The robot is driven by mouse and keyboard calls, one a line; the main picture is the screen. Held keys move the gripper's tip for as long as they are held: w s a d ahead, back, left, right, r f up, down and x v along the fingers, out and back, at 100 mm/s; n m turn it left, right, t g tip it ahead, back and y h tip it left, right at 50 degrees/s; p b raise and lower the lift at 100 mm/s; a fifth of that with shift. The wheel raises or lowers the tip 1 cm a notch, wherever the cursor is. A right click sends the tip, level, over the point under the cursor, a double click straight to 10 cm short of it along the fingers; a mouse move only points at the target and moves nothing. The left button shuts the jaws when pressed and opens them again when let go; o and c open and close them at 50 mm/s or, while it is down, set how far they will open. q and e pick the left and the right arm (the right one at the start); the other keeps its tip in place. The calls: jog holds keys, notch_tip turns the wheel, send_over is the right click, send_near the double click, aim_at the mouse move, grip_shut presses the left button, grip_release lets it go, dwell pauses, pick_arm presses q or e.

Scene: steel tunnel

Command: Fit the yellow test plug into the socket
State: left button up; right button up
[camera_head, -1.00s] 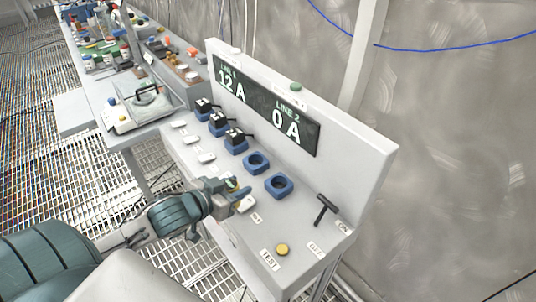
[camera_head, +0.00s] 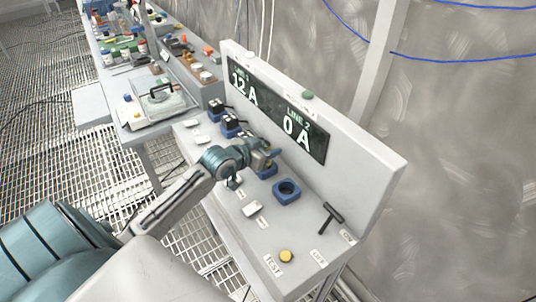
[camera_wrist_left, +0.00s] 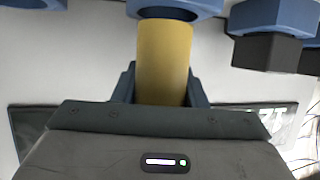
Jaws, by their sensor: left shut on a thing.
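My left gripper (camera_head: 265,150) is shut on the yellow test plug (camera_wrist_left: 164,60) and holds it over the row of blue sockets. In the head view the plug is mostly hidden by the gripper. In the wrist view its far end meets the rim of a blue socket (camera_wrist_left: 198,9). I cannot tell whether the end is inside the socket or just in front of it. That socket (camera_head: 267,172) is partly covered by the gripper in the head view. The neighbouring blue socket (camera_head: 287,190) is empty. My right gripper is not in view.
Black plugs (camera_head: 230,123) fill sockets farther along the row. The display (camera_head: 277,121) reads LINE 1 12 A and LINE 2 0 A. A black T-handle (camera_head: 333,217) and a yellow TEST button (camera_head: 287,256) stand at the panel's near end.

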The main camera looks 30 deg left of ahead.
pick_arm(q)
notch_tip(320, 180, down, 3)
jog(key=shift+w+f+p, duration=0.1)
jog(key=shift+w+p, duration=0.05)
jog(key=shift+p, duration=0.4)
jog(key=shift+f, duration=0.15)
jog(key=shift+f, duration=0.15)
jog(key=shift+f, duration=0.15)
jog(key=o, duration=1)
